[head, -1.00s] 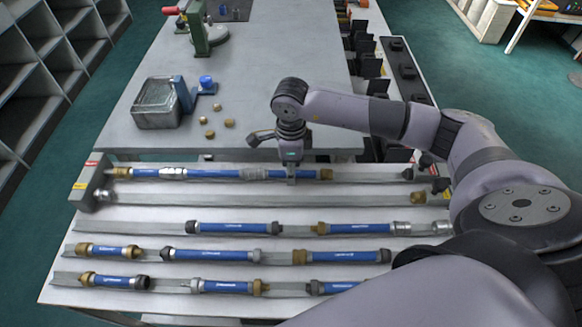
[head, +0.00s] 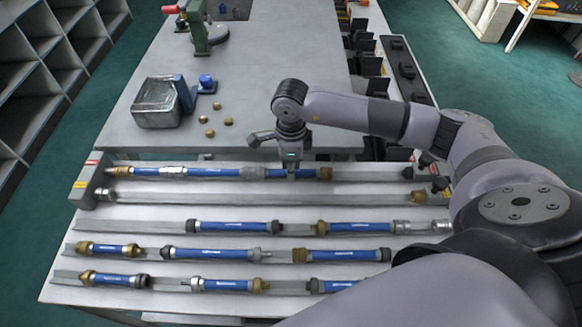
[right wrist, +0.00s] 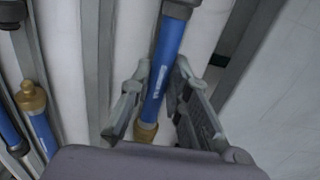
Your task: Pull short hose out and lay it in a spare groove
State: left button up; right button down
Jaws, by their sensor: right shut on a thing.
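The short hose (head: 305,173) is blue, with a brass end on the right and a dark grey coupling (head: 253,172) on the left. It lies at the right end of the joined line in the back groove. My right gripper (head: 291,172) is shut on it from above. In the right wrist view the short hose (right wrist: 163,68) runs between the two fingers, its brass end close to the wrist. The groove just in front (head: 270,195) has a long bare middle, with fittings at both ends. My left gripper is not in view.
Longer blue hoses (head: 213,172) continue the line to the left, up to an end block (head: 90,181). Several loose hoses (head: 235,227) lie in the front grooves. A metal tin (head: 156,103) and several brass caps (head: 210,133) stand on the table behind.

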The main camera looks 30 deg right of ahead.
aim_at(305, 171)
jog(key=shift+s+d, duration=0.15)
jog(key=shift+d, duration=0.15)
dwell(0.4)
jog(key=shift+s+d, duration=0.3)
jog(key=shift+d, duration=0.15)
jog(key=shift+d, duration=0.1)
jog(key=shift+s+d, duration=0.45)
jog(key=shift+d, duration=0.2)
jog(key=shift+r, duration=0.1)
